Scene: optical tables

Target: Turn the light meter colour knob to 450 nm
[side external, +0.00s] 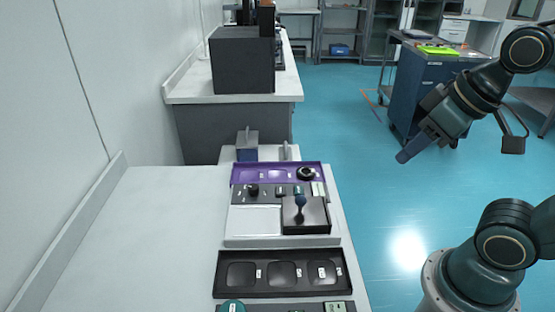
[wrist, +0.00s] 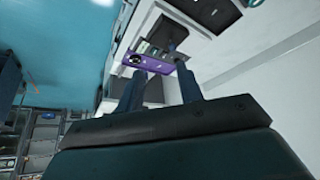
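I cannot tell which is the light meter colour knob; markings are too small to read. My gripper (side external: 403,156) is in the air right of the bench, touching nothing. In the wrist view its two fingers (wrist: 159,71) are apart and empty.
A black tray (side external: 282,292) with three labelled wells lies in front of the instrument. The bench's left side (side external: 150,240) is clear. A dark box (side external: 242,62) stands on the far bench, and a blue cart (side external: 420,85) stands behind my arm.

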